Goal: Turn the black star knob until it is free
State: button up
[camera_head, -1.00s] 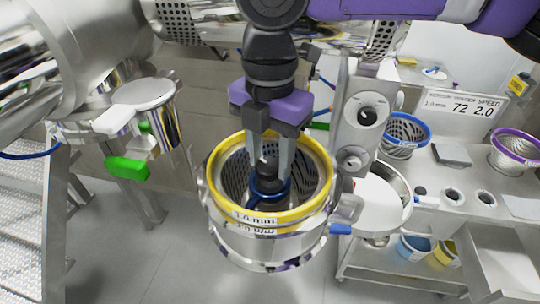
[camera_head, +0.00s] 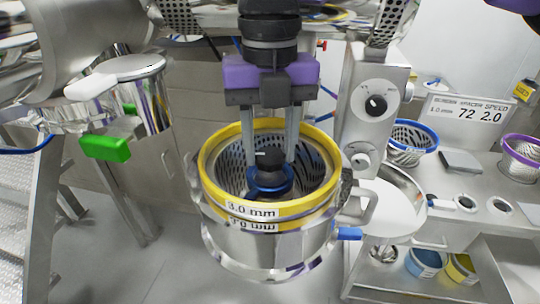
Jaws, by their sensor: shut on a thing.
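The black star knob (camera_head: 269,158) stands in the middle of a perforated sieve basket, above a blue ring (camera_head: 269,182). The basket has a yellow rim (camera_head: 215,150) labelled 3.0 mm and sits in a round metal housing (camera_head: 262,243). My gripper (camera_head: 270,155) points down into the basket from above. Its two grey fingers are on the left and right of the knob and are shut on it. The fingertips and the knob's underside are partly hidden, so the exact contact is hard to see.
A control post (camera_head: 376,105) with a dial stands close on the right. A green handle (camera_head: 105,148) hangs at the left. A bench (camera_head: 470,190) on the right holds a blue-rimmed basket (camera_head: 408,137) and a purple-rimmed basket (camera_head: 521,153). A blue clip (camera_head: 349,233) projects from the housing's right side.

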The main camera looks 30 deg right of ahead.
jog(key=n+b, duration=0.2)
jog(key=n, duration=0.4)
jog(key=shift+n, duration=0.3)
jog(key=n, duration=0.3)
jog(key=shift+n, duration=0.3)
jog(key=n, duration=0.3)
jog(key=shift+a+n+b, duration=0.1)
jog(key=shift+n+b, duration=0.2)
jog(key=shift+b, duration=0.05)
jog(key=n, duration=1.3)
jog(key=shift+n, duration=0.3)
jog(key=o, duration=1.4)
